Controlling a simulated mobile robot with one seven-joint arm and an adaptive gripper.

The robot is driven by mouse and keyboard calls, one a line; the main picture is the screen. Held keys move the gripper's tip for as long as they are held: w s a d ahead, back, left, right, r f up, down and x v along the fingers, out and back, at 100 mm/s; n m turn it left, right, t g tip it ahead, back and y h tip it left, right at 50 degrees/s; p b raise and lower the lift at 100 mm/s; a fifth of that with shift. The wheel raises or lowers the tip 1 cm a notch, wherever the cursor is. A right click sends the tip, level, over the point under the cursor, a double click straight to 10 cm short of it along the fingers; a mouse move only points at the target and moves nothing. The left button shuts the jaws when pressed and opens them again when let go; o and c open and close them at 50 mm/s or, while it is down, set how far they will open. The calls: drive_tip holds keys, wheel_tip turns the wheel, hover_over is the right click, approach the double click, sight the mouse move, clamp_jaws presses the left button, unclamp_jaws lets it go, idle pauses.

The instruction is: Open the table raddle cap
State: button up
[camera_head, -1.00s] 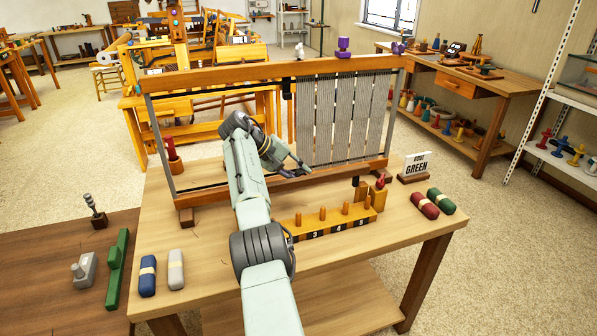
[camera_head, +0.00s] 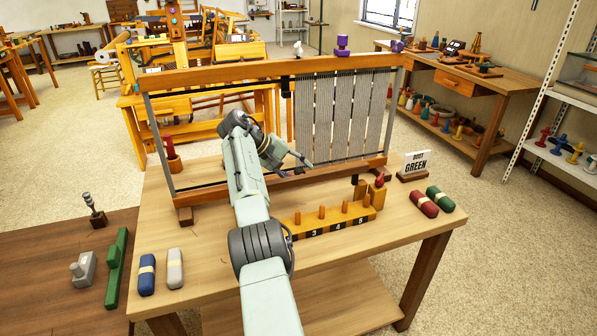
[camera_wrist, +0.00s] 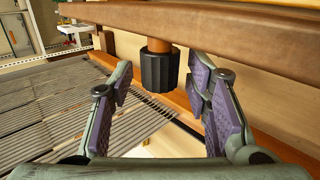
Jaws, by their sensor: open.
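An upright wooden frame (camera_head: 240,75) stands on the table, with pale grey warp strips (camera_head: 335,115) on its right half. A dark fitting (camera_head: 287,86) hangs under its top bar, left of the strips. In the wrist view a black ribbed knob (camera_wrist: 159,69) sits on a short wooden stem below a brown bar (camera_wrist: 220,30). My gripper (camera_wrist: 163,85) is open, with one purple-padded finger on each side of the knob in the picture. I see no contact. In the head view my gripper (camera_head: 305,163) is in front of the frame's lower half. Which part is the cap I cannot tell.
A numbered peg rack (camera_head: 330,219) stands in front of my gripper. A sign reading GREEN (camera_head: 414,164) and red (camera_head: 424,204) and green (camera_head: 440,199) rolls are at right. Blue (camera_head: 147,275) and white (camera_head: 175,268) rolls lie front left.

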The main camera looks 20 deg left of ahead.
drive_tip(key=v, duration=1.2)
